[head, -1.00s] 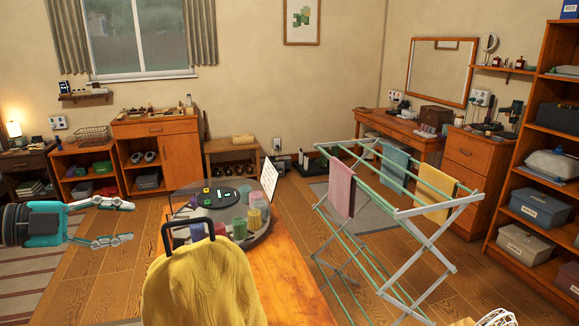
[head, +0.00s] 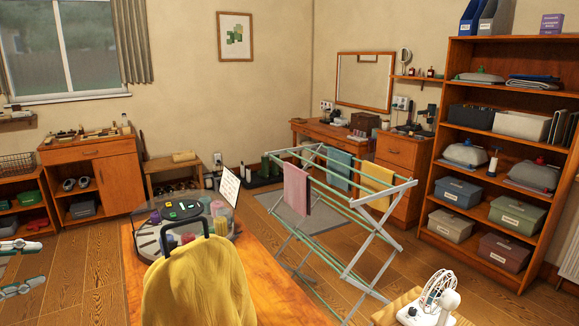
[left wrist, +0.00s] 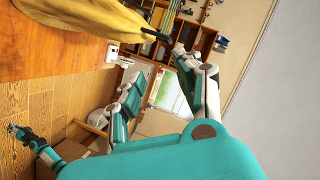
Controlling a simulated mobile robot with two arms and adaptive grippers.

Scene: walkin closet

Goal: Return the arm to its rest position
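My left gripper (head: 20,266) shows at the left edge of the head view, cut off by the frame. Its two grey and teal fingers are spread apart with nothing between them, above the floor left of the wooden table. In the left wrist view its fingers (left wrist: 160,68) are also apart and empty beyond the teal palm. The rest of the left arm is out of the head view.
A round clear-walled tray (head: 150,246) stands there. A drying rack (head: 345,215) stands to the right, with a white fan (head: 432,300) in front. Open floor lies left of the table.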

